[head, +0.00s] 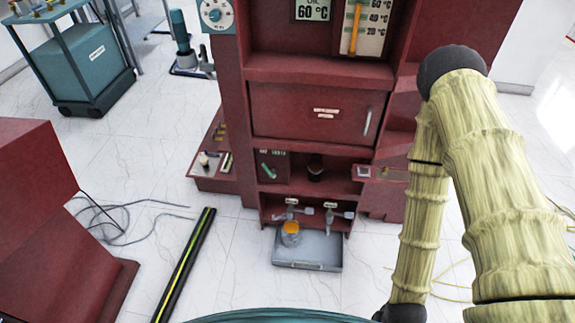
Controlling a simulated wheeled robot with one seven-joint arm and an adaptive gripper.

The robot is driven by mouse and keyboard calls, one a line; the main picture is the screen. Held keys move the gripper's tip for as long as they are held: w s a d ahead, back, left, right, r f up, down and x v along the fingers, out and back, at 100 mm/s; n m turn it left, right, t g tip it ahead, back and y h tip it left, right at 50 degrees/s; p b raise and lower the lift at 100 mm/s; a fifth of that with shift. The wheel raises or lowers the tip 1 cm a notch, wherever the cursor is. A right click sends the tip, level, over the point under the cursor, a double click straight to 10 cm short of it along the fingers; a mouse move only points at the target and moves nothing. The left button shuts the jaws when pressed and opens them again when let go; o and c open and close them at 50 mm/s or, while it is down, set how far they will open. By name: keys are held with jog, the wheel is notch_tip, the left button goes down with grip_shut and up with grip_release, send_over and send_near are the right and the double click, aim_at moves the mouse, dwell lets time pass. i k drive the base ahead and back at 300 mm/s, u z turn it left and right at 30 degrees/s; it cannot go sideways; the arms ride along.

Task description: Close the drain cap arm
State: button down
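The dark red transformer cabinet (312,112) stands in the middle of the head view. In its low front opening are two small grey tap-like fittings, a left one (291,209) and a right one (331,214). Small pale labels sit above them. Which part is the drain cap arm, and whether it is open or closed, is too small to tell. A clear jar with an orange top (290,234) stands below the left fitting in a grey tray (310,265). My gripper is out of view; only my pale yellow arm shows at right.
A black bar with a yellow-green stripe (184,264) lies on the floor at left, near loose grey cables (112,216). Another red cabinet (45,235) stands at far left. A teal cart (82,62) is behind. White tiled floor is clear around the tray's front.

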aim_at(283, 215)
jog(key=k, duration=1.05)
jog(key=u, duration=1)
jog(key=i, duration=1.4)
jog(key=z, duration=1.1)
